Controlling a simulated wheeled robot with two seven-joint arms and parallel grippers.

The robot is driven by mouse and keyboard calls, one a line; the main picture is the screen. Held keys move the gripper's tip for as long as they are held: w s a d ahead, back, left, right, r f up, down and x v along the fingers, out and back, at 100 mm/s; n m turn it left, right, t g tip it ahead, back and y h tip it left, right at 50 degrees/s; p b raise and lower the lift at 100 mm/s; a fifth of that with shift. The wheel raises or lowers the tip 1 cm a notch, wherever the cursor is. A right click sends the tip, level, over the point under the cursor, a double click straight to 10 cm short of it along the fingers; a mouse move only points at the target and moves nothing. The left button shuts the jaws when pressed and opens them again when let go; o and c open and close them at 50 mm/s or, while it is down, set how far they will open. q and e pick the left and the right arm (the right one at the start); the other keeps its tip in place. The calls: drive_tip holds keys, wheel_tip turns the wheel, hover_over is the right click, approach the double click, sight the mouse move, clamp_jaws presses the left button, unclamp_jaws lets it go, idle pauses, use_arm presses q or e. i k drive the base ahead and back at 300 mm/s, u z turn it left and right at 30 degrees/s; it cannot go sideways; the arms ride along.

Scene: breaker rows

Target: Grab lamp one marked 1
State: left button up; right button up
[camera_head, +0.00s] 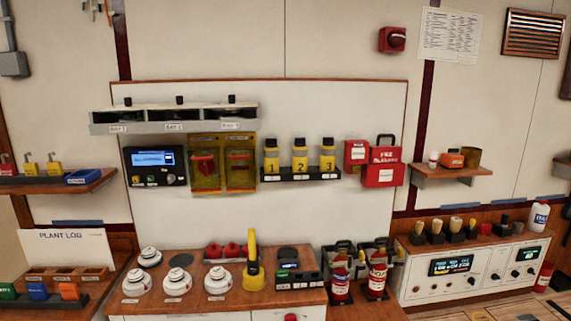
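Lamp one (271,159) is a small yellow lamp with a dark top and a 1 on its front. It stands upright at the left end of a black rack (302,175) on the white back panel. A like lamp marked 2 (300,157) stands in the middle, and one marked 3 (327,157) at the right end. The three lamps are a little apart from each other. Neither of my grippers shows in the head view.
Yellow-framed red switches (206,165) sit left of the rack, and a red box (384,172) hangs to its right.

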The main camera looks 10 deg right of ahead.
sight(270, 158)
drive_tip(key=z, duration=0.35)
drive_tip(key=i, duration=0.9)
drive_tip(key=u, duration=0.05)
